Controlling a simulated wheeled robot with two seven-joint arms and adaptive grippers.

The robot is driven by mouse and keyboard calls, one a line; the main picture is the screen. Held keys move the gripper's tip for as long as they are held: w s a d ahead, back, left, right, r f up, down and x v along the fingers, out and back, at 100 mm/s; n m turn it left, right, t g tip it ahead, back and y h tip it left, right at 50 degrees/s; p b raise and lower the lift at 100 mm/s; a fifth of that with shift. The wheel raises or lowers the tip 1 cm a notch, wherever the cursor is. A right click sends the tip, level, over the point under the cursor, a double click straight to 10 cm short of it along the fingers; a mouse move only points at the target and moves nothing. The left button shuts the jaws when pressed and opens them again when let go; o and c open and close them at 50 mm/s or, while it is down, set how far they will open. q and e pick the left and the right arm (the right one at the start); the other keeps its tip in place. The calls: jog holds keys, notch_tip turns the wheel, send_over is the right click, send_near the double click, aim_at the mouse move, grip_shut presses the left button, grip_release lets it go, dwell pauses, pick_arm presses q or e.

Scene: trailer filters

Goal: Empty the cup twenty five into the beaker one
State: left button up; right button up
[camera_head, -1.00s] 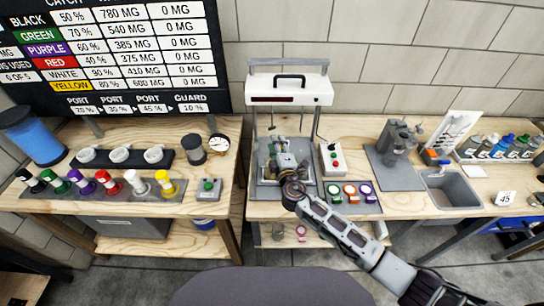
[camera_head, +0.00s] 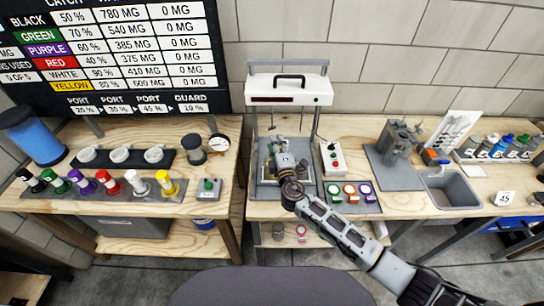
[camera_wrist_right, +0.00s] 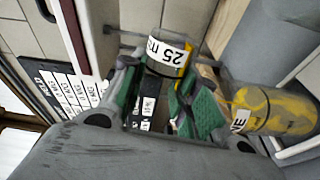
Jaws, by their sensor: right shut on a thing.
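My right gripper (camera_head: 284,163) is over the grey plate of the white-topped stand in the head view. In the right wrist view, the gripper (camera_wrist_right: 158,92), with green finger pads, is shut on a small clear cup (camera_wrist_right: 165,50) labelled 25. Some yellow shows at the cup's edge. A larger clear beaker (camera_wrist_right: 268,108) with yellow in it and a label partly reading "NE" is to the right of the cup in that view. A gap shows between the two. The head view is too small to tell cup and beaker apart around the gripper. My left gripper is not in view.
The stand's white top (camera_head: 289,90) and its posts rise close around the gripper. A button box (camera_head: 333,159) and several coloured rings are on its right. Several coloured-cap filters (camera_head: 113,186) are on the left bench. A sink (camera_head: 450,188) is at right.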

jog(key=shift+a+r+n+p, duration=0.15)
jog(key=shift+n+p, duration=0.1)
jog(key=shift+n, duration=0.5)
jog(key=shift+a+f+n+p, duration=0.1)
jog(key=shift+n+p, duration=0.2)
jog(key=shift+n, duration=0.4)
jog(key=shift+a+r+n+p, duration=0.15)
jog(key=shift+n+p, duration=0.1)
jog(key=shift+n, duration=0.5)
dwell(2.0)
jog(key=shift+s+a+f+n+p, duration=0.15)
jog(key=shift+n+p, duration=0.25)
jog(key=shift+n, duration=0.55)
jog(key=shift+a+f+n+p, duration=0.1)
jog(key=shift+a+n+p, duration=0.2)
jog(key=shift+n, duration=0.65)
dwell(1.9)
